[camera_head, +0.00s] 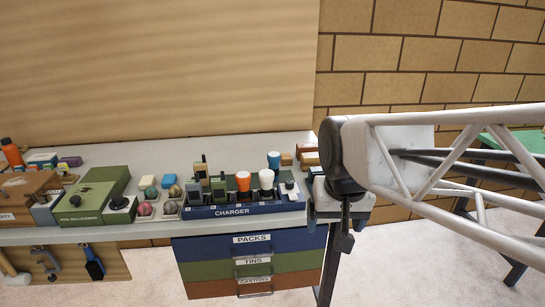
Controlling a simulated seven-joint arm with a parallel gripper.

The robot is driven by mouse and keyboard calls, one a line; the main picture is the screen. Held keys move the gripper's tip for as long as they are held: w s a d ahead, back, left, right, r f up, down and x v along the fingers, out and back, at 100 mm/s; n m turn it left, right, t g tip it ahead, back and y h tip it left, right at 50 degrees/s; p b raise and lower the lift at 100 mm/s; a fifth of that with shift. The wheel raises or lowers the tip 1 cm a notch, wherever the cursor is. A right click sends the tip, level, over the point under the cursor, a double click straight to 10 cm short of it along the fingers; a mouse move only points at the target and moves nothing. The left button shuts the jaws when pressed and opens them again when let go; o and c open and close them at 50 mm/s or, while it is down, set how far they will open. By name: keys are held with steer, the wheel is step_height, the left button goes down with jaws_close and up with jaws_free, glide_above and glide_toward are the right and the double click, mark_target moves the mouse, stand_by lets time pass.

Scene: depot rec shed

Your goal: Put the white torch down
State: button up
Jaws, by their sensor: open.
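The white torch (266,179) stands upright, head up, in a slot of the dark blue charger (232,210) on the bench, right of an orange-headed torch (243,182). Its lower part is hidden in the slot. My gripper (343,242) hangs dark and nearly edge-on below the end of my arm, in front of the bench's right end. It is open, apart from the white torch and to its right. Nothing shows between its fingers, though the gap is hard to make out.
A blue-headed torch (274,160) stands behind the charger. Radios (200,172), balls in a tray (146,208) and a green box (93,195) stand to the left. Drawers (252,262) are below.

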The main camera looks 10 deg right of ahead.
steer(key=s+f+n, duration=0.1)
steer(key=s+f, duration=0.1)
steer(key=s, duration=0.5)
steer(key=shift+d+f, duration=0.25)
steer(key=shift+d, duration=0.05)
steer(key=shift+w, duration=0.1)
steer(key=shift+c, duration=0.2)
stand_by(1.4)
